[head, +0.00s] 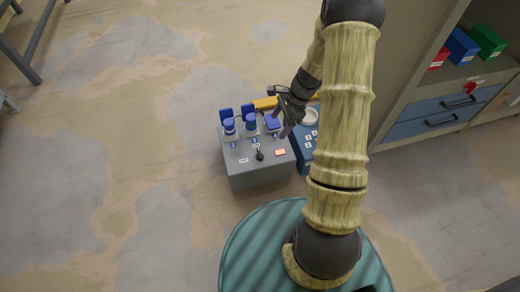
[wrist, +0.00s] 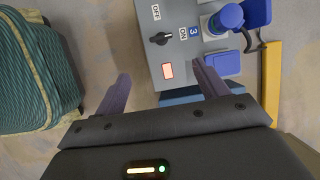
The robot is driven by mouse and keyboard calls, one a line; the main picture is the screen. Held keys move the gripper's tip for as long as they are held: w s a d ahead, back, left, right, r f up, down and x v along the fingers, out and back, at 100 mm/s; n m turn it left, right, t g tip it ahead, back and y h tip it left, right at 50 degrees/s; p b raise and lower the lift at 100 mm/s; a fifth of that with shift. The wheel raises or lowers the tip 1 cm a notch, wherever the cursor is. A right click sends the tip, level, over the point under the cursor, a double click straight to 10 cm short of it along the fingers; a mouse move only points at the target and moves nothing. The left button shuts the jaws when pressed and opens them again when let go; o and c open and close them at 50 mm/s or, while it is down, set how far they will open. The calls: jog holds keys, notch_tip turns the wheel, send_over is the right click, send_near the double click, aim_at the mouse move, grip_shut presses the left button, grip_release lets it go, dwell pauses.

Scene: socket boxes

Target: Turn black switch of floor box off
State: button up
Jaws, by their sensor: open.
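The floor box (head: 262,178) is a grey box on the floor with blue plugs on its top. Its black switch (head: 259,155) shows near the front of the top face. My gripper (head: 289,108) is open and empty above the box's right side. In the wrist view its fingers (wrist: 163,72) are spread, apart from the switch.
Several blue plugs (head: 230,128) and raised lids stand behind the switch. A blue box (head: 305,155) adjoins on the right, and a yellow bar (head: 266,103) lies behind. A cabinet with blue drawers (head: 430,118) stands right.

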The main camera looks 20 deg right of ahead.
aim_at(260, 153)
jog(key=b+x, duration=1)
jog(key=x, duration=0.7)
jog(key=shift+w+f, duration=0.1)
jog(key=shift+f, duration=0.1)
jog(key=c, duration=1)
